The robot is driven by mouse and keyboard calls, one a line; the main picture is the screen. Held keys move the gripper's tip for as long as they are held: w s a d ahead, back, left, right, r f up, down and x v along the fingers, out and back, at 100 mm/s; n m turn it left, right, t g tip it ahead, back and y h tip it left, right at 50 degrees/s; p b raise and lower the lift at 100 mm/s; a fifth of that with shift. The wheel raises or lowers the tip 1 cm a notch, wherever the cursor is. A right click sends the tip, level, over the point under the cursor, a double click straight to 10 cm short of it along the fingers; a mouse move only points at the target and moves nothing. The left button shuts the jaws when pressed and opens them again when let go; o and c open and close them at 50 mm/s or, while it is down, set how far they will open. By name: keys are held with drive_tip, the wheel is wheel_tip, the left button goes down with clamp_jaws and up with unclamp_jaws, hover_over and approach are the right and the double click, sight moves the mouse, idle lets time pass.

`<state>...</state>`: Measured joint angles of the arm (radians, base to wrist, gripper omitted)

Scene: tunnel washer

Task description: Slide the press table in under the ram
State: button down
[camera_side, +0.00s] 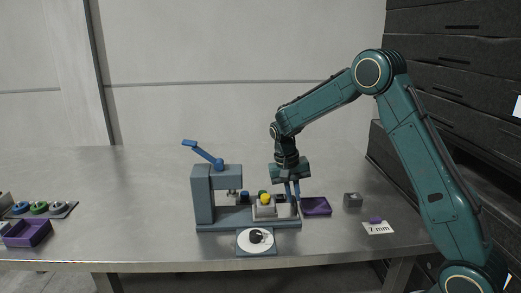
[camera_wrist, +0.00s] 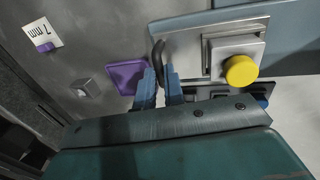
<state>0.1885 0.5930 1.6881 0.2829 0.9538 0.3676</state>
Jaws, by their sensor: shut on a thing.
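The press (camera_side: 203,197) is a grey frame with a blue lever (camera_side: 203,149) raised at its upper left. Its ram (camera_side: 232,192) is above the left part of the long base. The press table (camera_side: 264,213), a light grey plate, sits on the base to the right of the ram, apart from it. It carries a block with a yellow round piece (camera_side: 266,199). My gripper (camera_side: 291,190) points down at the table's right end. In the wrist view, its blue fingers (camera_wrist: 160,80) are shut on the table's dark curved handle (camera_wrist: 158,52). The fingers partly hide the handle.
A purple tray (camera_side: 316,206) lies just right of my gripper. Beyond it are a grey cube (camera_side: 353,200) and a "7 mm" card (camera_side: 378,229) with a purple piece. A white dial (camera_side: 256,240) fronts the base. The counter's left middle is clear.

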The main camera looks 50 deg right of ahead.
sight(271, 203)
drive_tip(key=w+a, duration=0.4)
drive_tip(key=shift+w+a, duration=0.25)
drive_tip(key=c, duration=1.5)
unclamp_jaws()
drive_tip(key=shift+r, duration=0.15)
wheel_tip(271, 203, up, 12)
drive_tip(key=w+a, duration=0.1)
drive_tip(key=shift+w+a+f, duration=0.25)
drive_tip(key=shift+w+a, duration=0.05)
